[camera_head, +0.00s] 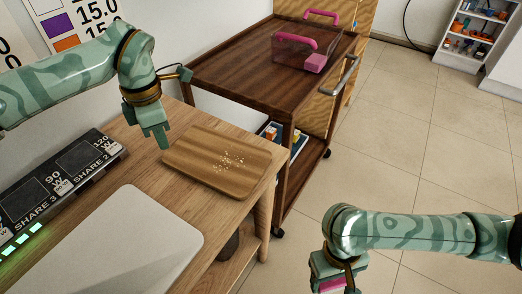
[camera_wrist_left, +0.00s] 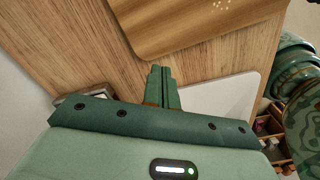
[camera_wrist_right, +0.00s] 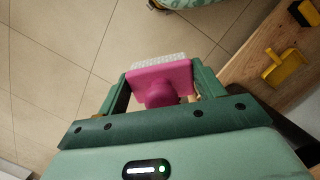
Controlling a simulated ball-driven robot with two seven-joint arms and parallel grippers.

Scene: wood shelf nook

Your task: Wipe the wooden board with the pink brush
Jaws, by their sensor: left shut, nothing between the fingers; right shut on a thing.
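The wooden board (camera_head: 190,150) lies flat on the wooden table, with a patch of pale crumbs (camera_head: 231,161) on its right half. The board also shows at the top of the left wrist view (camera_wrist_left: 180,30). My left gripper (camera_head: 163,140) is shut and empty, just above the table at the board's left edge. My right gripper (camera_head: 338,284) is shut on the pink brush (camera_wrist_right: 162,82), whose white bristles point away from the wrist. It is held over the floor, right of the table and apart from the board. In the head view the brush is partly cut off by the lower edge.
A dark wooden cart (camera_head: 240,75) with a clear, pink-handled box (camera_head: 300,48) stands behind the board. A grey flat panel (camera_head: 135,245) and a black display unit (camera_head: 60,180) lie on the table's left. A yellow object (camera_wrist_right: 285,68) shows in the right wrist view. Open tiled floor is at right.

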